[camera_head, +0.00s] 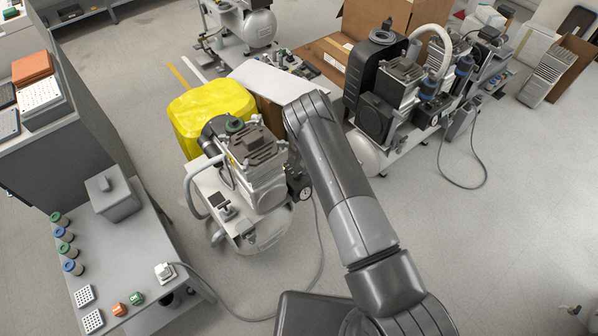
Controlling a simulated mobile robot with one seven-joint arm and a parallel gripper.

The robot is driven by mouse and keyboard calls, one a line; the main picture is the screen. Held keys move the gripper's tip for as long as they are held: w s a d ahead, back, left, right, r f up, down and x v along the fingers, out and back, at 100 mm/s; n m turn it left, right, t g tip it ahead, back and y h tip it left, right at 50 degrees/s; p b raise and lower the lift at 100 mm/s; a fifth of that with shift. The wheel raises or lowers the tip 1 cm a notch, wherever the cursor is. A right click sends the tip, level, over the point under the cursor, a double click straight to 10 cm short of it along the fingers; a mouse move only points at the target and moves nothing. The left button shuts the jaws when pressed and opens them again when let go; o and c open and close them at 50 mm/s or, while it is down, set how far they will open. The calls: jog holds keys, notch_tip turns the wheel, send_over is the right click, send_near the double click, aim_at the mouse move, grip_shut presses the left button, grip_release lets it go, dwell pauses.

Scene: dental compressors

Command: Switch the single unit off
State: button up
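The compressor with one motor head (255,170), which looks like the single unit, stands on the floor left of centre on a white tank. A small dark-topped part (219,201), possibly its switch, is on its front left; its position cannot be read. A round gauge (306,193) shows at its right side. My arm reaches up from the lower right and bends down just right of the motor head. My gripper is not visible; the arm hides that area.
A yellow bin-like object (208,110) stands behind the unit. A larger compressor (410,95) stands at right. A grey table (115,245) at left carries a box, jars and a small white corded device (165,272). A cable (318,270) crosses the floor.

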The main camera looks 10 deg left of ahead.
aim_at(298, 174)
jog(key=shift+x, duration=1.95)
jog(key=shift+c, duration=0.4)
grip_shut()
